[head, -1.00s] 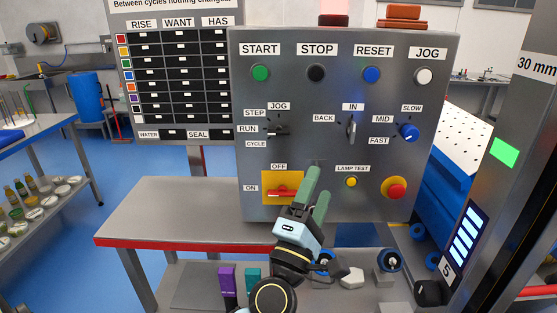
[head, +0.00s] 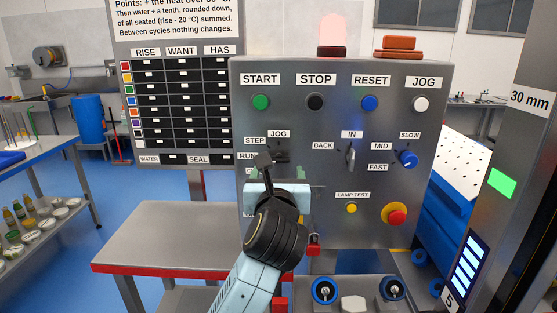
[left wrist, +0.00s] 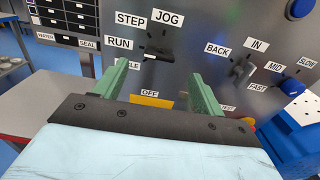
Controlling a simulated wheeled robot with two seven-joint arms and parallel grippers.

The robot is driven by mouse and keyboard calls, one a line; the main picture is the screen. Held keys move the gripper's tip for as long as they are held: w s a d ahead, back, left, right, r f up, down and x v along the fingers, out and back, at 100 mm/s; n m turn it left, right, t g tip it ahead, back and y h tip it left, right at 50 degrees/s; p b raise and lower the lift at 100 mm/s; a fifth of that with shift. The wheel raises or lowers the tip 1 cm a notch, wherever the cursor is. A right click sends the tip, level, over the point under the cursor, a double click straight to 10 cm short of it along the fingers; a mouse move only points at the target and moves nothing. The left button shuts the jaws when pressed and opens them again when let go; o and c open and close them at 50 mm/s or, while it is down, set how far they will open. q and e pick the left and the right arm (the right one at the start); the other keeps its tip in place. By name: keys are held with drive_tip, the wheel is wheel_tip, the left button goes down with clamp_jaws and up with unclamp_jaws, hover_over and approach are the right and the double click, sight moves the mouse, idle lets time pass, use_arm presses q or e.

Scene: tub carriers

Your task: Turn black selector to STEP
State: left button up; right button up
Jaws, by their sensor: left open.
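The black selector (head: 283,157) is on the grey control panel, with STEP, JOG, RUN and CYCLE labels around it. In the left wrist view, its black handle (left wrist: 158,52) lies roughly level and seems to point left toward RUN. My left gripper (head: 277,186) is in front of the panel just below the selector and partly covers it and its labels. In the left wrist view, the green fingers of the gripper (left wrist: 160,82) are wide apart with nothing between them. The selector shows beyond the gap, apart from both fingers. My right gripper is not in view.
The IN/BACK lever (head: 351,156) and blue speed knob (head: 408,158) are right of the selector. A lamp test button (head: 351,208) and red emergency button (head: 396,214) sit lower. The yellow OFF/ON switch plate (left wrist: 151,101) is below the selector.

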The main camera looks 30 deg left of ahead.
sight(280, 161)
use_arm(q)
drive_tip(key=x, duration=0.7)
drive_tip(key=shift+w, duration=0.1)
drive_tip(key=c, duration=1)
drive_tip(key=shift+o, duration=0.2)
drive_tip(key=m+p, duration=0.7)
drive_tip(key=p, duration=0.6)
drive_tip(key=shift+d+r, duration=0.1)
drive_tip(key=shift+w+m+p, duration=0.1)
drive_tip(key=shift+m+p, duration=0.95)
drive_tip(key=shift+m, duration=0.05)
drive_tip(key=shift+f, duration=0.25)
drive_tip(key=o, duration=1)
drive_tip(key=shift+c, duration=0.2)
